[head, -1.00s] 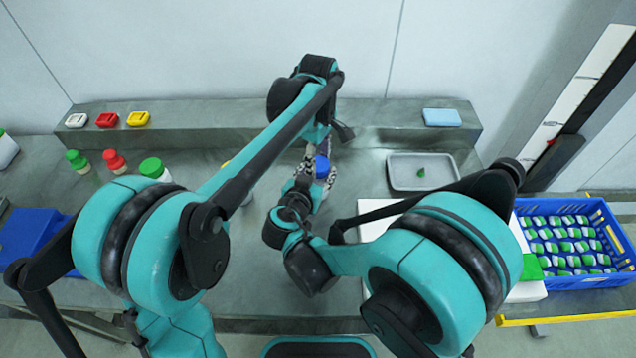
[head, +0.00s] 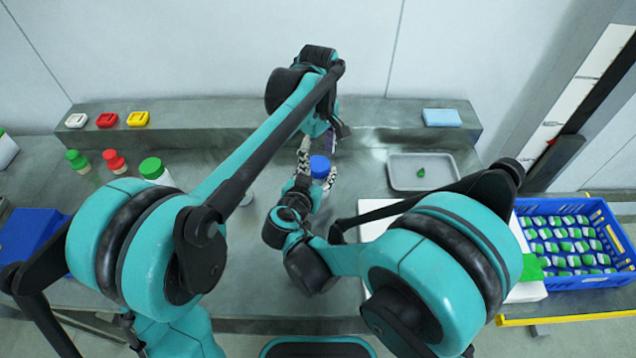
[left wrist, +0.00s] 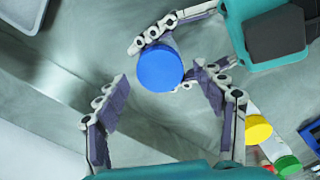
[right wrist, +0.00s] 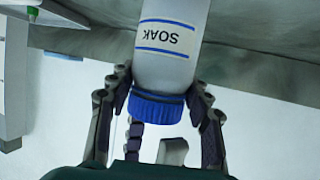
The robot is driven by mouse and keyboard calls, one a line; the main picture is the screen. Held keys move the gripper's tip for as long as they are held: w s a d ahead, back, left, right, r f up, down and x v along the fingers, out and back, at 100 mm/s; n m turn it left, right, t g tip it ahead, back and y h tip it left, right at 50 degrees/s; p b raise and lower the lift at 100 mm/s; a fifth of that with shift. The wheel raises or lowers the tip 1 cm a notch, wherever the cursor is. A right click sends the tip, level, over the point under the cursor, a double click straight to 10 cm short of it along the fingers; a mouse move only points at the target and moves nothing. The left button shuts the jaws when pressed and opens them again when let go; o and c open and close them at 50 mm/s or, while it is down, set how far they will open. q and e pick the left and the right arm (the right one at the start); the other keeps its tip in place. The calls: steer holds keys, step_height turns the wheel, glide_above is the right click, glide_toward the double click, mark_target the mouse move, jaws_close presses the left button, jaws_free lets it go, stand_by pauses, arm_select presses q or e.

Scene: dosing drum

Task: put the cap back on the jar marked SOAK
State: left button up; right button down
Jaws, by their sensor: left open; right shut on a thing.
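The jar marked SOAK (right wrist: 168,45) is white with blue lines around its label. The blue cap (right wrist: 158,107) sits on its mouth; I cannot tell how tight it is. From above, the blue cap also shows in the head view (head: 320,167) and the left wrist view (left wrist: 160,67). My right gripper (right wrist: 160,85) is shut on the jar, its fingers on either side just below the cap. My left gripper (left wrist: 163,84) is open and empty, with its fingers apart from the cap.
Jars with green (head: 151,167) and red (head: 114,160) caps stand at the left. A grey tray (head: 440,188) with a small green thing lies right of the jar. A blue crate (head: 607,222) of packed items stands far right. A raised ledge (head: 220,113) runs along the back.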

arm_select(q)
steer(key=shift+r, duration=1.3)
steer(key=shift+c, duration=0.3)
steer(key=shift+r+n, duration=1.7)
steer(key=shift+r, duration=0.05)
steer(key=shift+f, duration=4)
